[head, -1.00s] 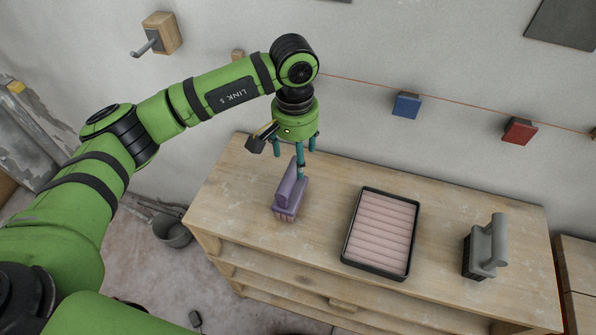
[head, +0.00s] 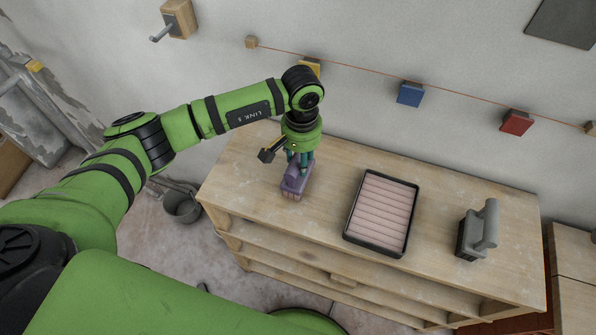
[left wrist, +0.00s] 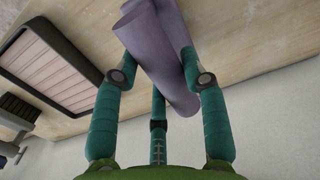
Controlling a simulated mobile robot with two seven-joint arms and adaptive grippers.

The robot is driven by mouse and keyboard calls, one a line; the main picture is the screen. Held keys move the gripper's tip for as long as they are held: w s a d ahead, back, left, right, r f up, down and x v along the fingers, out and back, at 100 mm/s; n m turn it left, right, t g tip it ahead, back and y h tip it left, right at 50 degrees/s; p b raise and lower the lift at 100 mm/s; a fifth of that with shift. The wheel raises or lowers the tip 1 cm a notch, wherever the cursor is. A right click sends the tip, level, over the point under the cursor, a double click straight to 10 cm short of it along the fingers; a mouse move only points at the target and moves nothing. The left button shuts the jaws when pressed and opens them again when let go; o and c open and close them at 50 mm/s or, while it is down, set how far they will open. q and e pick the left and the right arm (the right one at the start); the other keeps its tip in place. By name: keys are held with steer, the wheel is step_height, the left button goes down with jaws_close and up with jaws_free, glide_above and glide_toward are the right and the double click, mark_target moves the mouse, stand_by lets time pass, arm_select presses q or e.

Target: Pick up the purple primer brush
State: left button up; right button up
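In the left wrist view, the purple brush (left wrist: 160,45) fills the space between the fingertips of the left gripper (left wrist: 158,68). Two fingers press in from the sides and a third lies against it from below. The brush appears to rest on the bench still. My right gripper is not in view.
A black tray with a pink ribbed inside (head: 351,222) lies right of the brush. A grey-handled block tool (head: 478,230) stands farther right. Bare bench separates brush and tray.

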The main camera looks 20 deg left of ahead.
arm_select(q)
steer(key=shift+c, duration=0.4)
steer(key=shift+r+b, duration=0.45)
steer(key=shift+r, duration=0.15)
step_height(320, 180, up, 3)
steer(key=shift+w+f+b, duration=0.1)
steer(key=shift+b, duration=0.8)
steer(key=s+d+r+b, duration=0.2)
steer(key=d+r+b, duration=0.2)
steer(key=d+r, duration=0.3)
steer(key=d, duration=0.4)
steer(key=shift+s+d, duration=0.2)
steer(key=o, duration=0.7)
jaws_close()
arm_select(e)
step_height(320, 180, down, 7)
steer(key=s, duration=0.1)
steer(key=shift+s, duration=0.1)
